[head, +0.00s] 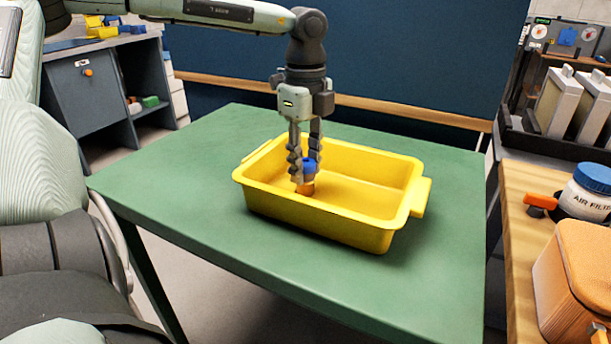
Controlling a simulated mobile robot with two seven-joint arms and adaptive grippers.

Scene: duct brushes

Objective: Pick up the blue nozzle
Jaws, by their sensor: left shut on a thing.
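The blue nozzle (310,165) is between the fingers of my left gripper (304,170), inside the yellow tray (395,205). My left gripper points straight down and is shut on the nozzle. An orange part (306,188) shows directly below the blue one, by the fingertips; I cannot tell whether the two are joined. The fingers hide much of the nozzle. I cannot tell whether it touches the tray floor. The rest of the tray floor in view looks empty. My right gripper is not in view.
The tray stands on a green table (180,190) with free room around it. At the right, a wooden surface (515,220) holds a blue-lidded jar (585,195) and an orange case (575,275). A grey cabinet (95,95) stands at the back left.

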